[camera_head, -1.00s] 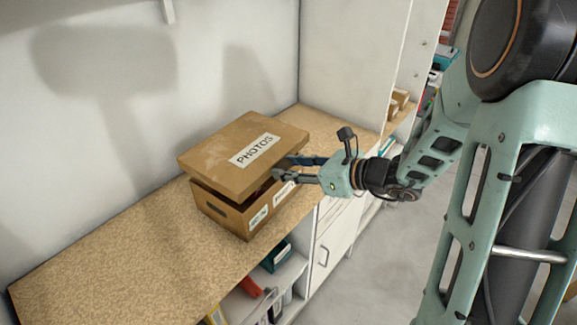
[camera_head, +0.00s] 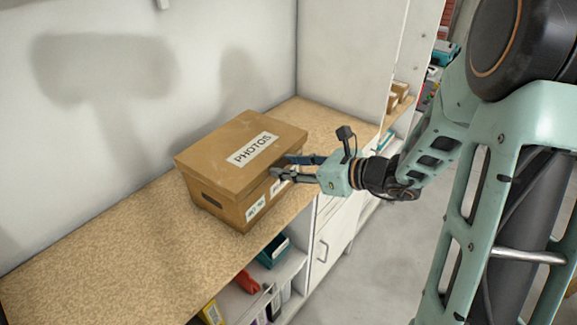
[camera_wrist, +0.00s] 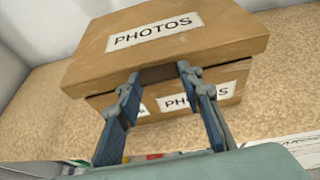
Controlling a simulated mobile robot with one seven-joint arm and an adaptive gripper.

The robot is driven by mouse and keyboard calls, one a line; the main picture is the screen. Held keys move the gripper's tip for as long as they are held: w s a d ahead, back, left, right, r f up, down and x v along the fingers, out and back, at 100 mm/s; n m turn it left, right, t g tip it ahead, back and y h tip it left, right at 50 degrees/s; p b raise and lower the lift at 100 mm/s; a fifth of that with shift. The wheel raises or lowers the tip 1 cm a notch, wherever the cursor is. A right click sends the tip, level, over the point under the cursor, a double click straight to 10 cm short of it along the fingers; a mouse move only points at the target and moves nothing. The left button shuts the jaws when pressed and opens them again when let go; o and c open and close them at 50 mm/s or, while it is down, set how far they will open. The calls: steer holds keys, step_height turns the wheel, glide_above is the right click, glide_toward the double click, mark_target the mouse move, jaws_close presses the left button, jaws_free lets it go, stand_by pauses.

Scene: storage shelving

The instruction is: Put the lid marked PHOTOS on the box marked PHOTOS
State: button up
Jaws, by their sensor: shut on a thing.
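The brown cardboard lid with a white PHOTOS label (camera_head: 222,143) lies over the top of the brown box (camera_head: 226,207) in the head view, with almost no gap between them. The lid (camera_wrist: 215,35) and the box (camera_wrist: 225,76) with its PHOTOS label also show in the wrist view. My gripper (camera_head: 282,167) is at the lid's right front edge, shut on the lid. In the wrist view my gripper's fingers (camera_wrist: 159,74) meet the lid's near edge. Whether the lid's far edges sit fully down is hidden.
The box stands on a speckled tan counter (camera_head: 100,255) against a white wall. A white side panel (camera_head: 345,60) rises behind it to the right. Shelves below hold a teal bin (camera_head: 273,252) and other items. The counter's left part is clear.

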steer(key=shift+f+b, duration=1.65)
steer(key=shift+f, duration=0.25)
steer(key=o, duration=1.4)
steer(key=shift+c, duration=0.2)
steer(key=shift+d, duration=0.1)
steer(key=v, duration=1.2)
